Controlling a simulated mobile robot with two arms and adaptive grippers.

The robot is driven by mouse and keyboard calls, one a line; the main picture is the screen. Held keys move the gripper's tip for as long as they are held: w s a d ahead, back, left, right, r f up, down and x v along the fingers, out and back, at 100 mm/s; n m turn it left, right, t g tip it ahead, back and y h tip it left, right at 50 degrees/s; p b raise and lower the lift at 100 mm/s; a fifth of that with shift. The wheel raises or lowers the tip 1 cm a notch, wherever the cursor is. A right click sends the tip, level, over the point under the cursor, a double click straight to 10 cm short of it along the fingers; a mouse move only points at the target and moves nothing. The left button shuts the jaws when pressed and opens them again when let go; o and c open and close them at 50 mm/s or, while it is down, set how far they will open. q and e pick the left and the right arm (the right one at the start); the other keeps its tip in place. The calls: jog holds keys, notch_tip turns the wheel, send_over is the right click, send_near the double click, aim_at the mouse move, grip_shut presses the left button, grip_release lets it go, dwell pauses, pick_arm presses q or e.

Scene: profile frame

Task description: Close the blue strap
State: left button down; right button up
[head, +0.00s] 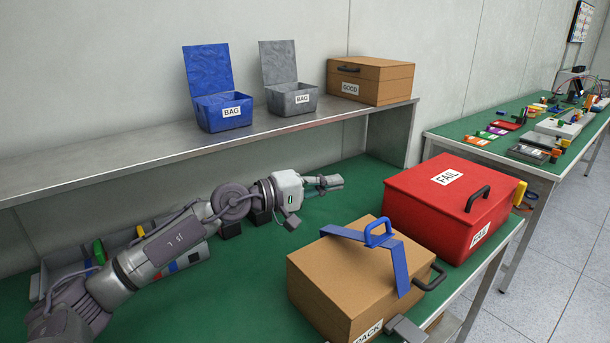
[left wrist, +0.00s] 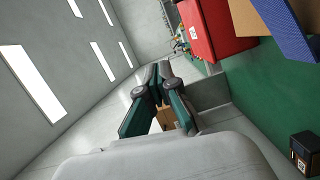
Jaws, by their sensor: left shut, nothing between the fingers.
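The blue strap (head: 399,265) is on top of the brown PACK box (head: 335,275). It has a blue loop handle and two flat arms, one toward the left and one angled down toward the box's front right. I cannot tell whether its ends touch the box. Part of the strap (left wrist: 285,28) shows at the upper right in the left wrist view. My left gripper (head: 328,183) is shut and empty above the green table, behind the box and apart from the strap. Its fingers (left wrist: 158,72) meet at the tips in the wrist view.
A red FAIL box (head: 435,208) stands right behind the PACK box. A metal shelf (head: 150,150) at the back holds a blue open bin (head: 223,112), a grey open bin (head: 290,100) and a brown GOOD box (head: 385,82). Green table (head: 245,290) is clear left of the PACK box.

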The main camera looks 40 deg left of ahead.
pick_arm(q)
jog(key=v, duration=1.2)
jog(key=shift+d, duration=0.25)
pick_arm(e)
jog(key=shift+a, duration=0.6)
pick_arm(q)
jog(key=shift+r, duration=0.1)
